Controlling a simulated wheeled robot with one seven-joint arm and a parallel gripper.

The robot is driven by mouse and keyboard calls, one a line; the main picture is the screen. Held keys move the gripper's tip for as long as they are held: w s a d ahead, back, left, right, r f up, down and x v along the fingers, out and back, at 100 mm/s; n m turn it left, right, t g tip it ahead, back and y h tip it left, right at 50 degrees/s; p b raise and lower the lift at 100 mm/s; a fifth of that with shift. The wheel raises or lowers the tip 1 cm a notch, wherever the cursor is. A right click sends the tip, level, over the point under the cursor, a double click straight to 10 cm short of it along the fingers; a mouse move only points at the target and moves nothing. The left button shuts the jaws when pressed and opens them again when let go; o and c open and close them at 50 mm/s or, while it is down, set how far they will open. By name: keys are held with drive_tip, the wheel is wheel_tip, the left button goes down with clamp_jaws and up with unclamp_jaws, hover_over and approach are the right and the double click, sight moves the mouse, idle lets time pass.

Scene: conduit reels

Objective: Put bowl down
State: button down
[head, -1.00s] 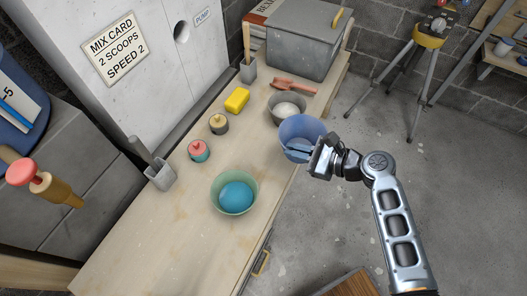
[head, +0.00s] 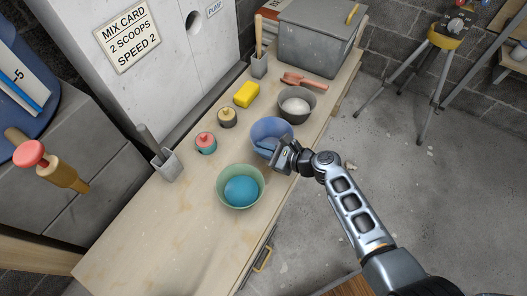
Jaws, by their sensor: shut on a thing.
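A blue bowl (head: 272,130) is at the right part of the wooden bench, between a green bowl and a grey bowl. My gripper (head: 281,156) is shut on the near right rim of the blue bowl, and the bowl tilts slightly. Its inside looks plain blue. I cannot tell whether its base touches the bench. The green bowl (head: 222,185) with blue contents stands just to its lower left. The grey bowl (head: 308,112) with white contents stands just behind it to the right.
The bench (head: 160,240) has free room at its near left. Two small lidded pots (head: 206,143) (head: 227,117), a yellow sponge (head: 246,94), a red brush (head: 305,81) and a grey metal box (head: 318,40) stand along it. A grey holder (head: 166,166) is at the left. The bench's right edge is close to my gripper.

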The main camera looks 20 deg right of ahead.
drive_tip(key=shift+f, duration=0.75)
drive_tip(key=shift+f, duration=0.15)
drive_tip(key=c, duration=1.2)
unclamp_jaws()
drive_tip(key=shift+r, duration=0.2)
drive_tip(key=shift+s+d+r, duration=0.1)
drive_tip(key=shift+s+d, duration=0.05)
drive_tip(key=shift+s, duration=0.1)
drive_tip(key=v, duration=1.1)
drive_tip(key=shift+p, duration=0.4)
drive_tip(key=shift+s+d+r, duration=0.1)
drive_tip(key=shift+s, duration=0.05)
